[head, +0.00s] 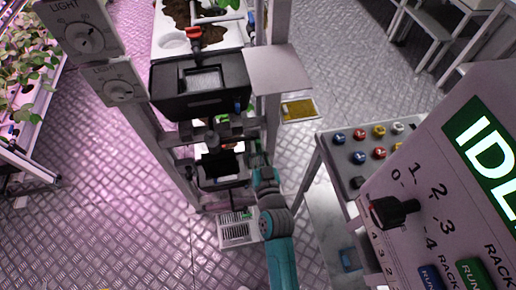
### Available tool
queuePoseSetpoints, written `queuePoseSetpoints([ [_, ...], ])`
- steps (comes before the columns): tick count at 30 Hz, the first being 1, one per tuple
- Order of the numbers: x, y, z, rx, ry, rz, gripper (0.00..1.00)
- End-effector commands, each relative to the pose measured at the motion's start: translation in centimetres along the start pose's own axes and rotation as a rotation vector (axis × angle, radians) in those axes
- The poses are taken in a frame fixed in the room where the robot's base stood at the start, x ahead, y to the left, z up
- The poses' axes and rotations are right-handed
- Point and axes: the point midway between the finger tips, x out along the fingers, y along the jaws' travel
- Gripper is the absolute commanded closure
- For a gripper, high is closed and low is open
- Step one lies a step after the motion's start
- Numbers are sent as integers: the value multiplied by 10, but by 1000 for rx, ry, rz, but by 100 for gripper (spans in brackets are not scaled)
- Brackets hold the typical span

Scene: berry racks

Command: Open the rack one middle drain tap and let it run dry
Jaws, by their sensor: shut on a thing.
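The rack (178,150) stands left of centre with its tiers one below another. At its top tier a red-handled tap (193,32) sits on a pale pipe above a black basin (200,104). My arm reaches up from the bottom edge to the middle tier. My gripper (212,137) is small and dark there, shut at the middle drain tap, which it mostly hides. A black container (222,168) sits just below it. The tap's handle angle and any water flow cannot be made out.
A grey control panel (440,200) with a black-red knob and a green "IDLE" screen fills the right. A button table (345,143) stands beside it. Light dials (92,38) hang at upper left. A white crate (238,236) is on the floor. Open floor lies left (100,190).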

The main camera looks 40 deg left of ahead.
Motion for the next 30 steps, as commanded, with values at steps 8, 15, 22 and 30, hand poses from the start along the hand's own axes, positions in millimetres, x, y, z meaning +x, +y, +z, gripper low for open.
queuePoseSetpoints([
  [8,0,0,1,-105,-3,0,100],
  [15,0,0,1,-133,-3,0,100],
  [22,0,0,2,-135,-3,0,100],
  [30,0,0,1,-134,-2,0,60],
])
